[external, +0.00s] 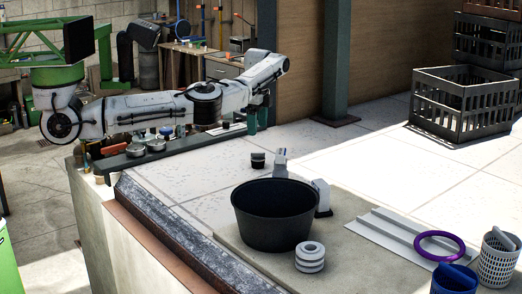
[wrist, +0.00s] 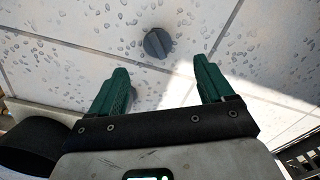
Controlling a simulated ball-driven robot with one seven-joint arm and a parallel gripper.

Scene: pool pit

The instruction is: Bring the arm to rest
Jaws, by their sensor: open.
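My arm stretches left to right across the upper left of the external view, held above the pit's edge. My gripper (external: 258,121) hangs at its right end, with the green fingers pointing down, partly hidden by the arm. In the wrist view the two green fingers of my gripper (wrist: 160,80) are spread wide with nothing between them. A small dark round object (wrist: 157,43) lies on the pale tiles beyond the fingertips, apart from them. A small dark pot (external: 258,160) stands on the tiles below the gripper in the external view; I cannot tell if they are the same thing.
A large black tub (external: 272,220) stands near the front, with stacked white rings (external: 310,257) beside it. A purple ring (external: 440,247), a white basket (external: 496,260) and dark crates (external: 462,104) are to the right. A green post (external: 336,60) rises behind. The central tiles are mostly clear.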

